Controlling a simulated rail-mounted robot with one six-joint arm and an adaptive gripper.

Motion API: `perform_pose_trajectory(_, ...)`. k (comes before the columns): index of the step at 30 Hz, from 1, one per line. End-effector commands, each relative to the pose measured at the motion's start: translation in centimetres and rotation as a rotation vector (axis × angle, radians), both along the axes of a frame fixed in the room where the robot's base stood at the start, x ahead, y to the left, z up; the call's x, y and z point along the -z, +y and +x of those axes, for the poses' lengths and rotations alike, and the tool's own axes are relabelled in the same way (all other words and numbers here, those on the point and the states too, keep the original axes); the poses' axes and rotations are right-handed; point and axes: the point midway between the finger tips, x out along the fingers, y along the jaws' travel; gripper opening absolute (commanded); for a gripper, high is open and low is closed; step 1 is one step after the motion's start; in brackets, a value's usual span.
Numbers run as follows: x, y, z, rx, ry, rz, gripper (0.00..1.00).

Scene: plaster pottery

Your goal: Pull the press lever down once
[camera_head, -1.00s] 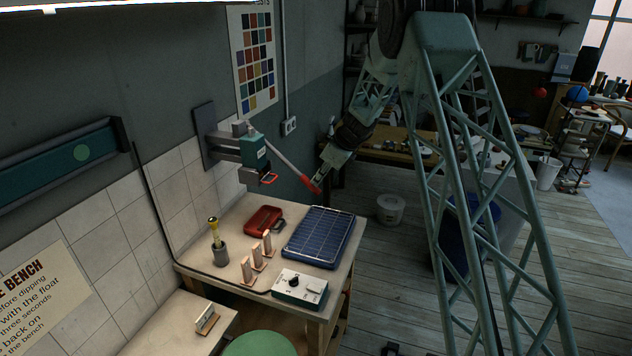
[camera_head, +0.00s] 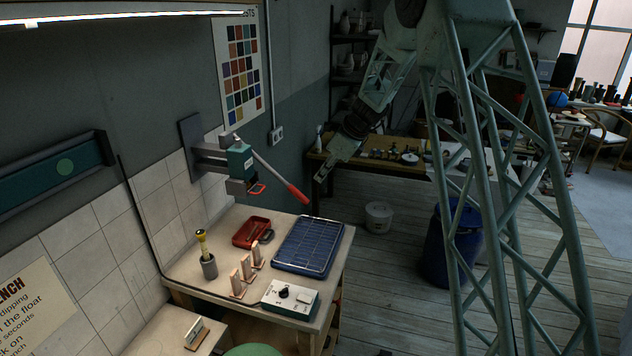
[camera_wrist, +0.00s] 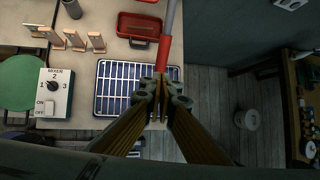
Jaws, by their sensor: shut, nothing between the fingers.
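The press (camera_head: 240,160) is a green and grey unit on a wall bracket at the left. Its lever (camera_head: 285,182) slopes down to the right from the press head and ends in a red handle (camera_head: 298,194). My gripper (camera_head: 319,184) is just right of the handle's lower end. In the wrist view my gripper (camera_wrist: 160,100) has its fingertips together with nothing held.
Below the press, the bench holds a red tray (camera_head: 251,232), a blue rack (camera_head: 308,246), a mixer box (camera_head: 290,298) and several small upright test pieces. A blue barrel (camera_head: 452,243) and a white bucket (camera_head: 378,217) stand on the floor to the right.

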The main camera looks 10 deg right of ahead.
Motion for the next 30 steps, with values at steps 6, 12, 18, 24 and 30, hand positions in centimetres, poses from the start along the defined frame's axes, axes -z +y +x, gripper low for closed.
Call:
perform_pose_trajectory(6,-1.1,-0.6,-0.7,-0.001,0.000,0.001,0.00)
perform_pose_trajectory(12,-1.4,-0.8,-1.0,-0.001,0.001,0.000,0.00)
perform_pose_trajectory(18,-1.4,-0.8,-0.9,-0.001,0.001,0.000,0.00)
perform_pose_trajectory(24,-1.4,-0.8,-1.0,-0.002,0.000,0.000,0.00)
perform_pose_trajectory(30,-2.5,-0.3,-2.0,-0.041,-0.013,-0.022,0.00)
